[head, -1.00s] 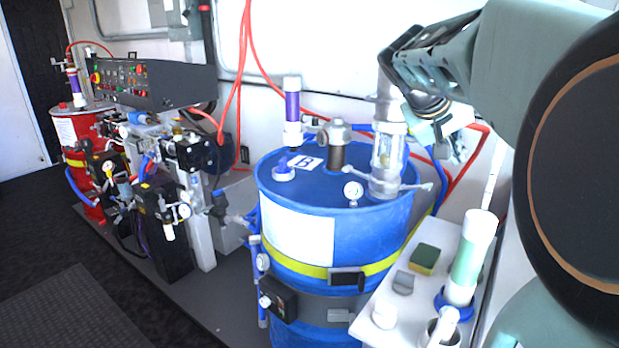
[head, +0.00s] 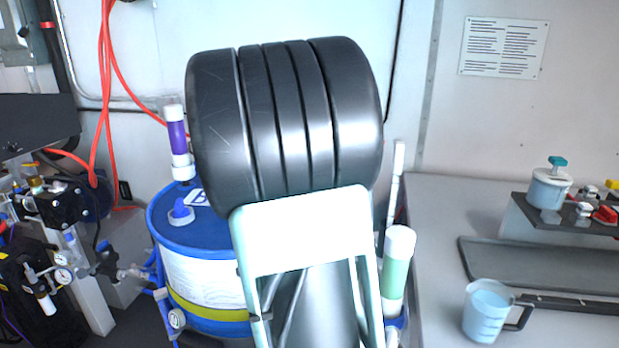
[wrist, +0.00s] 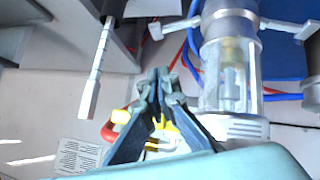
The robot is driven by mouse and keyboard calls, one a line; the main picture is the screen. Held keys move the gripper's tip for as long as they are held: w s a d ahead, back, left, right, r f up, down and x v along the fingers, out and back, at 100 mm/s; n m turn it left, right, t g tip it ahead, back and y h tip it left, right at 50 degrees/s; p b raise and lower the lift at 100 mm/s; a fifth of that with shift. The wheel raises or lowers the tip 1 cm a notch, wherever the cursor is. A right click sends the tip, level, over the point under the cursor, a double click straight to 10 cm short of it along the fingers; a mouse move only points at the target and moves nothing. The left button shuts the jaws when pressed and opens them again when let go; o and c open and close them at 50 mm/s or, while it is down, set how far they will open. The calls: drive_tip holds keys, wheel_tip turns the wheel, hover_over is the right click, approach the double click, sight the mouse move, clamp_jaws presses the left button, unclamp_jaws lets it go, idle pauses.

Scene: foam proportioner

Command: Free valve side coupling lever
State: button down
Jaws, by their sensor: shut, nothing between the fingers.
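In the wrist view a clear sight-glass coupling (wrist: 230,75) with metal ends stands right of my gripper (wrist: 160,75). A metal lever arm (wrist: 172,27) reaches out from its top left, and another (wrist: 306,27) shows at its right. Which one is on the valve side I cannot tell. My gripper's fingers are together with nothing between them, left of the clear body and apart from the left lever arm in the picture. In the head view my arm hides the coupling and the right part of the blue drum (head: 185,235).
Red hoses (head: 103,100) hang at left. A dark control unit (head: 35,125) stands further left.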

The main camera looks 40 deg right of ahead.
drive_tip(key=shift+w+d+f, duration=0.2)
drive_tip(key=shift+d+f, duration=0.8)
drive_tip(key=shift+f, duration=0.5)
drive_tip(key=shift+w+d+f, duration=0.15)
drive_tip(key=shift+d+f, duration=0.85)
drive_tip(key=shift+f, duration=0.45)
drive_tip(key=shift+w+d+f, duration=0.2)
drive_tip(key=shift+d+f, duration=0.8)
drive_tip(key=shift+f, duration=0.5)
drive_tip(key=shift+s+d+f+t+y+b, duration=0.2)
drive_tip(key=shift+s+f+t+y+b, duration=0.15)
drive_tip(key=shift+f+b, duration=0.4)
drive_tip(key=shift+b, duration=0.5)
drive_tip(key=shift+r, duration=0.25)
